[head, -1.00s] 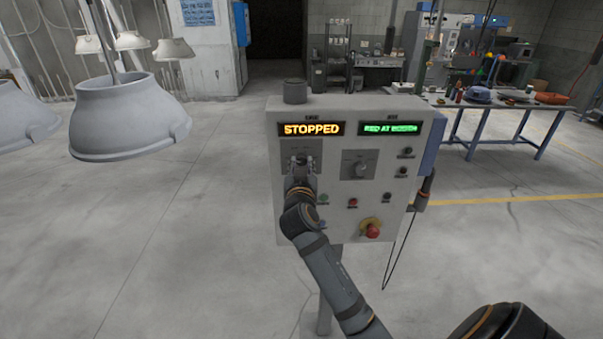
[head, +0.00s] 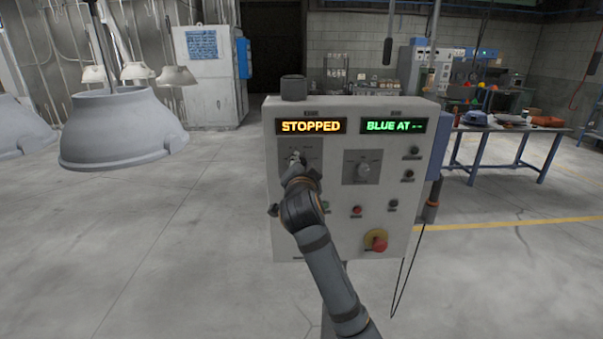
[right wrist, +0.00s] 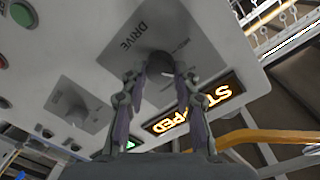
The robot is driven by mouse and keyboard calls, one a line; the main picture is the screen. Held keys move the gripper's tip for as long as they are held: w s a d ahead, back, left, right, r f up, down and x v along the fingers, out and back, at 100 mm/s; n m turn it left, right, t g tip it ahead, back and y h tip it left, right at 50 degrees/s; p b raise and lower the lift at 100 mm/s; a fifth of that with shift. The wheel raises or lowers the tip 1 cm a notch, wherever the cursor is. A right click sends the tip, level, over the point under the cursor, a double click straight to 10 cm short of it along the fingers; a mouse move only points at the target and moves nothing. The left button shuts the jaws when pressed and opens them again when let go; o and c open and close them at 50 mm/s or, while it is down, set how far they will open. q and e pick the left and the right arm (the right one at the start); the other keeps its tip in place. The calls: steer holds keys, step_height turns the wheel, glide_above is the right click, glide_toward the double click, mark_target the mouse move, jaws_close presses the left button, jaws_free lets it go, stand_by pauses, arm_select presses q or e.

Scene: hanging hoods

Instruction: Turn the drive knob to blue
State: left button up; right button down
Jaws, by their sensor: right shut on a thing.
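The grey control box (head: 400,225) stands in the middle of the head view. My right gripper (head: 296,161) is at the plate on its upper left, below the amber STOPPED display (head: 311,126). In the right wrist view, the plate reads DRIVE, and the dark round drive knob (right wrist: 159,66) sits between the fingertips of my right gripper (right wrist: 161,76), which is shut on it. In the head view my gripper hides most of the knob, so its pointing is not clear. The green display (head: 392,126) reads BLUE AT, with the rest unclear. My left gripper is not in view.
A second knob (head: 363,172) sits right of my gripper. Small buttons and a red mushroom button (head: 379,243) are lower down. A hanging grey hood (head: 120,130) is at left. A blue-legged table (head: 500,127) stands at back right.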

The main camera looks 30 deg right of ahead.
steer(key=shift+m, duration=0.4)
steer(key=c, duration=1.3)
jaws_free()
steer(key=shift+c, duration=0.2)
steer(key=o, duration=0.3)
steer(key=shift+w+f, duration=0.1)
steer(key=shift+w, duration=0.2)
steer(key=shift+o, duration=0.2)
steer(key=shift+s, duration=0.15)
steer(key=v, duration=0.7)
steer(key=shift+s, duration=0.15)
steer(key=shift+a, duration=0.1)
